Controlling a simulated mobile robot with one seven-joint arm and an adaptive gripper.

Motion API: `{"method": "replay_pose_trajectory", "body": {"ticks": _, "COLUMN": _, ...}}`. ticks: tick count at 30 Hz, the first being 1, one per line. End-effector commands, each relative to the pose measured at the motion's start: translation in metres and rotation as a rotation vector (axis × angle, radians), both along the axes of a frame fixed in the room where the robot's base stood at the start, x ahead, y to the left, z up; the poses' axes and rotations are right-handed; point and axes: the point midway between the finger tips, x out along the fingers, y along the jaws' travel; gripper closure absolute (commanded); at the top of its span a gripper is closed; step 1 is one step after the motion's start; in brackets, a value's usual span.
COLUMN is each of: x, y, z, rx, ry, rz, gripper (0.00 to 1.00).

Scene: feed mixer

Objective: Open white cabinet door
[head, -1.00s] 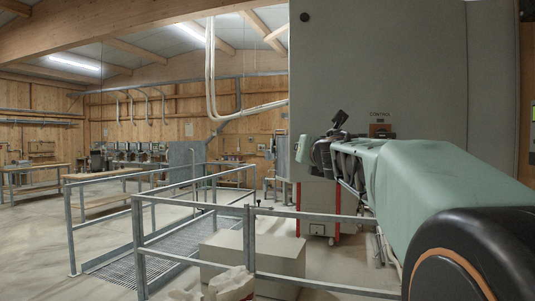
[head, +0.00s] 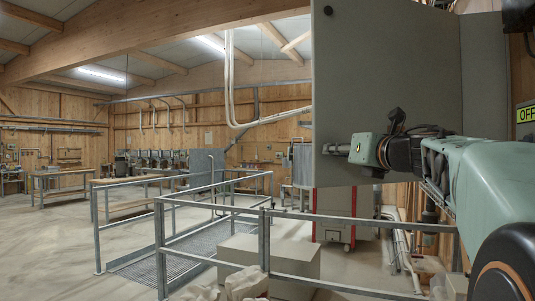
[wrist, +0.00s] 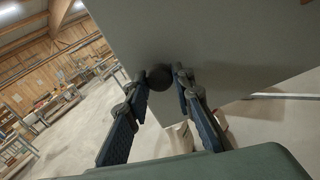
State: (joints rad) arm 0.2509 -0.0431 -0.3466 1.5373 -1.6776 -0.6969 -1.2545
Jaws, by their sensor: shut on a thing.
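The white cabinet door (head: 390,70) shows as a large grey-white panel on the right of the head view. It also fills the upper middle of the wrist view (wrist: 215,45). A dark round knob (wrist: 159,77) sits on it between my fingertips. My gripper (wrist: 165,82) is shut on this knob, one finger on each side. In the head view my gripper (head: 340,149) is near the door's lower left, partly hidden by my wrist. A narrower grey panel (head: 483,75) stands right of the door. The cabinet's inside is not visible.
Metal railings (head: 212,215) stand around a floor grating left of and below the door. A pale block (head: 268,257) lies behind the front rail. Pipes (head: 398,240) and a red-edged cabinet (head: 343,212) are below the door. Open floor lies at left.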

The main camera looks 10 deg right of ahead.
Motion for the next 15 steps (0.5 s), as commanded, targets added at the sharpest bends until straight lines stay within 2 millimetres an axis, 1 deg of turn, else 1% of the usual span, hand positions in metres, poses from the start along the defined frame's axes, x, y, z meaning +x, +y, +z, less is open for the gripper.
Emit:
{"method": "replay_pose_trajectory", "body": {"ticks": 1, "x": -0.008, "y": -0.007, "z": 0.001, "rx": -0.002, "ry": -0.003, "rz": -0.001, "gripper": 1.00}}
{"method": "replay_pose_trajectory", "body": {"ticks": 6, "x": -0.025, "y": -0.010, "z": 0.001, "rx": -0.002, "ry": -0.004, "rz": 0.033, "gripper": 1.00}}
{"method": "replay_pose_trajectory", "body": {"ticks": 12, "x": -0.038, "y": -0.011, "z": 0.001, "rx": -0.003, "ry": -0.004, "rz": 0.057, "gripper": 1.00}}
{"method": "replay_pose_trajectory", "body": {"ticks": 15, "x": -0.041, "y": -0.011, "z": 0.001, "rx": -0.002, "ry": -0.004, "rz": 0.064, "gripper": 1.00}}
